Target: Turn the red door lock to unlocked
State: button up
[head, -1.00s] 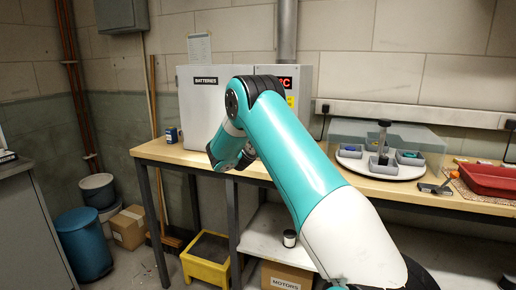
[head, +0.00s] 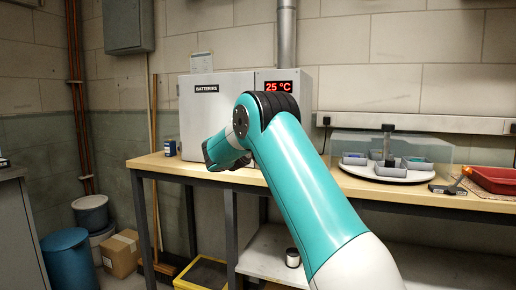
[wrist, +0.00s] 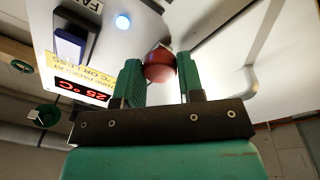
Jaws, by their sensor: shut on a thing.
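The red door lock (wrist: 160,64) shows in the wrist view as a rounded red knob on the pale front of the cabinet. My gripper (wrist: 159,72) has its two green fingers on either side of the knob, shut on it. The lock's far side and any position marks are hidden. In the head view the white cabinet labelled BATTERIES (head: 212,98) stands on the bench. My arm reaches to its front there and hides the lock and the fingers.
The cabinet's temperature display (head: 279,86) reads 25 °C. A round white tray (head: 372,170) with small bins and a red tray (head: 497,180) stand on the bench at right.

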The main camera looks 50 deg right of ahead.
dwell(0.6)
jog(key=o, duration=0.9)
jog(key=b+v, duration=0.2)
jog(key=v, duration=1.5)
jog(key=shift+a, duration=0.2)
